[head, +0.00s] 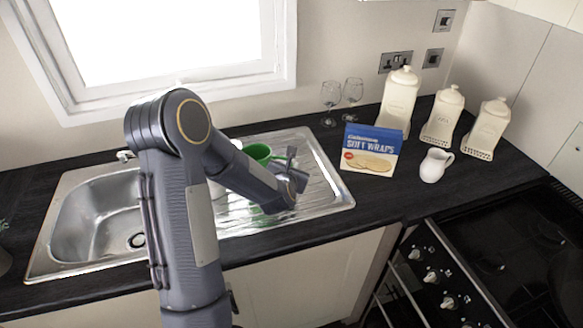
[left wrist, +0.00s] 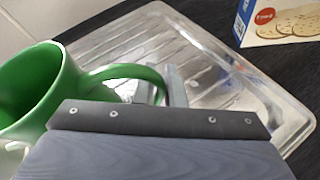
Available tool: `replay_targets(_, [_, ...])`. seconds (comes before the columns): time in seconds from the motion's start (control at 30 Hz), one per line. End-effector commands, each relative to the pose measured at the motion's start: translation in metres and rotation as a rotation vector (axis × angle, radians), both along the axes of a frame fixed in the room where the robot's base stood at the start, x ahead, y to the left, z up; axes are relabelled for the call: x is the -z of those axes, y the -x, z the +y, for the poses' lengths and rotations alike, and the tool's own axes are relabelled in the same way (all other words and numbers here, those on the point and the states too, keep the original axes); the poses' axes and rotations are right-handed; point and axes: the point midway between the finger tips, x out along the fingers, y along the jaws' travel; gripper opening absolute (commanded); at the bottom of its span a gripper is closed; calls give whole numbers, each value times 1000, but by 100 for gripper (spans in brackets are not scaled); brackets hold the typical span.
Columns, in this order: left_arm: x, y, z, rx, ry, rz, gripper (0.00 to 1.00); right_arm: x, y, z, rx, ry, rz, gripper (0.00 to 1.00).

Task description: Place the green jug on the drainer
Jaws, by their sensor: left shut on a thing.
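The green jug (head: 258,152) shows behind my left forearm, over the drainer side of the steel sink unit; the arm hides much of it. In the left wrist view the jug (left wrist: 35,95) is upright or nearly so, with its open mouth up. My left gripper (head: 288,160) is shut on the jug's handle (left wrist: 140,72); a fingertip (left wrist: 176,85) shows beside it. The ridged metal drainer (head: 322,190) lies under and around the gripper. I cannot tell whether the jug's base touches it. My right gripper is not in view.
The sink bowl (head: 95,215) is left of the drainer. A soft wraps box (head: 370,150) stands just right of it, with a small white jug (head: 436,165), two glasses (head: 342,95) and cream canisters (head: 400,98) beyond.

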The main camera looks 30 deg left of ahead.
Motion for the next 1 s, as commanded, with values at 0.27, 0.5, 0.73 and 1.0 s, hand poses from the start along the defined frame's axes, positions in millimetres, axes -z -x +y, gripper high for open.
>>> replay_targets(0.27, [5,0,0,1,-1,-4,0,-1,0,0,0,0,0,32])
replay_targets(0.5, [7,0,0,1,0,-1,21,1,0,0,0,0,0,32])
replay_targets(0.73, [7,0,0,1,0,-1,31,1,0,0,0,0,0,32])
replay_targets(1.0, [3,8,-4,1,1,-2,31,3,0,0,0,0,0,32])
